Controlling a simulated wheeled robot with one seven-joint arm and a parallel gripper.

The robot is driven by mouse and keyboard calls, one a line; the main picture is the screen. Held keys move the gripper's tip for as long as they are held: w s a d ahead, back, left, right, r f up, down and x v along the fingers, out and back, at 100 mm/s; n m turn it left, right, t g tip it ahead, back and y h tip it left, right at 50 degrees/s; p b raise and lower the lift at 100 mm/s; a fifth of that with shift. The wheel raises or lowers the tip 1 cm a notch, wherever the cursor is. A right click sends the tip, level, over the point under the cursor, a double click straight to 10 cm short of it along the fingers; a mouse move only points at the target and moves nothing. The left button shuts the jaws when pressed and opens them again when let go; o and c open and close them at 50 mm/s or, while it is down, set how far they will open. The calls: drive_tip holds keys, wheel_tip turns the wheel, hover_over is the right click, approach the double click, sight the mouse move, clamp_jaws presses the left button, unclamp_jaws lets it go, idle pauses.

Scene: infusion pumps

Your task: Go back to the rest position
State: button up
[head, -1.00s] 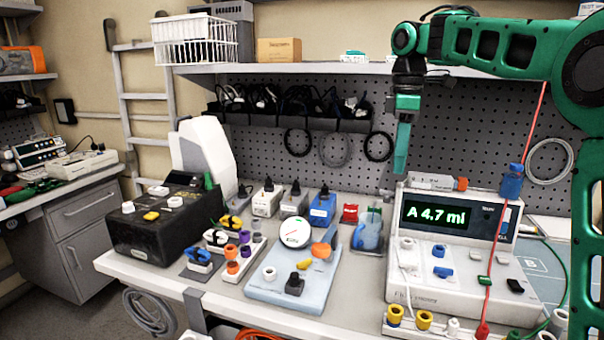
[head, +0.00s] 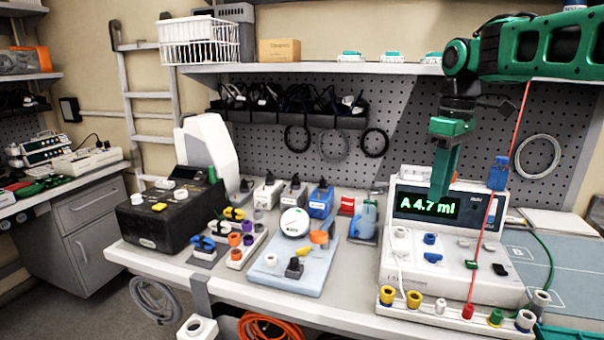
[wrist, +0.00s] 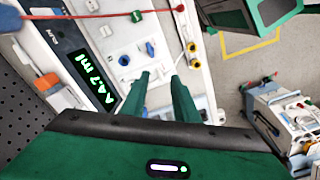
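My green gripper (head: 444,190) hangs pointing down in front of the infusion pump (head: 455,245), close to its lit display (head: 427,206) reading "A 4.7 ml". In the head view its fingers overlap and cover part of the pump's face. In the wrist view my gripper (wrist: 160,92) shows two green fingers with a gap between them and nothing held. The pump's white panel (wrist: 125,45) lies below the fingers in that view, with its display (wrist: 92,80) to the left.
A blue plate (head: 290,262) with a round gauge (head: 295,221) and a black box (head: 165,215) stand left on the bench. A red line (head: 490,215) runs up past the pump's right part. A shelf (head: 340,68) crosses behind. The right bench surface (head: 570,255) looks mostly clear.

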drive_tip(key=s+d+f+m, duration=0.3)
drive_tip(key=s+f+m, duration=0.2)
drive_tip(key=s, duration=0.5)
drive_tip(key=s+d+f+m, duration=0.4)
drive_tip(key=s+f, duration=0.3)
drive_tip(key=s, duration=0.3)
drive_tip(key=s+d+f+m, duration=0.4)
drive_tip(key=s+f+m, duration=0.2)
drive_tip(key=s, duration=0.4)
drive_tip(key=shift+s+d+f, duration=0.15)
drive_tip(key=shift+s+f, duration=0.1)
drive_tip(key=shift+s, duration=0.05)
